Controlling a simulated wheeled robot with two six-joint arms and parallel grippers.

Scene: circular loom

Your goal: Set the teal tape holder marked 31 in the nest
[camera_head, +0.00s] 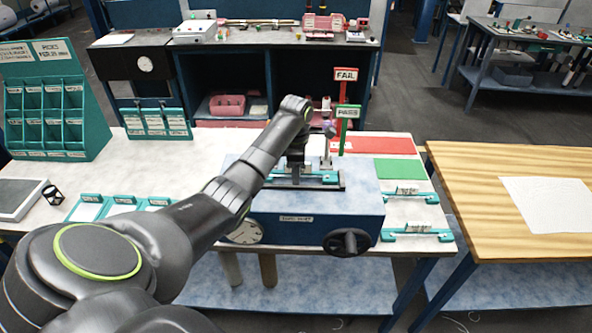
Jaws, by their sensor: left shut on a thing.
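My left gripper (296,170) reaches down over the top of a blue box-shaped device and is shut on a teal tape holder (322,178). The holder lies lengthwise along a dark-edged nest (342,187) on the device's top. I cannot tell whether it is seated or slightly above, because the gripper and wrist hide its middle. Its number is not readable. Two more teal holders with small labels lie at the right, one farther back (425,198) and one nearer (436,236). My right gripper is not in view.
The blue device (315,212) has a dial and black handwheel (347,242) in front. Behind it stand a red FAIL sign (346,75) and a green PASSED sign (347,112). Red (385,146) and green (400,169) mats lie at right. A teal rack (55,105) stands left.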

